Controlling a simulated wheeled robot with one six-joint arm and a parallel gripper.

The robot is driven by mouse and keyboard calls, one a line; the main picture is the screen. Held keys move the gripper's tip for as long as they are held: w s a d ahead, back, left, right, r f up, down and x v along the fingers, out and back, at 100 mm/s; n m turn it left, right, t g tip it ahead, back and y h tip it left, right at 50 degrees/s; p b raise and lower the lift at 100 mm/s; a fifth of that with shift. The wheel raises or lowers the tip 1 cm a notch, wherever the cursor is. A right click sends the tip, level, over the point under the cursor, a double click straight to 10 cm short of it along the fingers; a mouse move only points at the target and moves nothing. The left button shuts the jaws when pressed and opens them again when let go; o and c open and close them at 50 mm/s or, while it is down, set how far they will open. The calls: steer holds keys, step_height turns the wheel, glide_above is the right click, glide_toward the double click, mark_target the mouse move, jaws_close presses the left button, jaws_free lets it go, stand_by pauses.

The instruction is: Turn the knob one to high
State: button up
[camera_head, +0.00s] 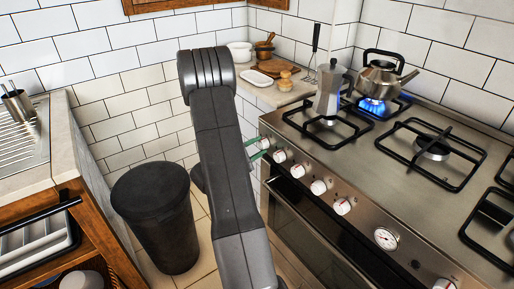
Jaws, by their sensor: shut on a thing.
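The stove (400,190) fills the right side, with a row of white knobs along its steel front panel. The knob at the far left end of the row (265,142) is partly hidden by my gripper. My gripper (257,148), with thin green fingers, reaches from behind my arm to this knob and is shut on it. The knob's pointer cannot be made out. A blue flame (374,106) burns under the steel kettle (384,80) on the back burner.
A moka pot (329,90) stands on the front left burner. The other knobs, such as the second one (280,155), sit close to my gripper. A black bin (155,220) stands on the floor at left. A counter (270,92) with dishes lies behind.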

steer(key=n+p, duration=0.1)
steer(key=n, duration=0.5)
steer(key=shift+r+g, duration=0.2)
steer(key=shift+g, duration=0.1)
steer(key=n+p, duration=0.2)
steer(key=n, duration=0.2)
steer(key=shift+g, duration=0.4)
steer(key=shift+n+p, duration=0.8)
steer(key=shift+n, duration=0.5)
steer(key=o, duration=1)
steer(key=shift+a, duration=0.1)
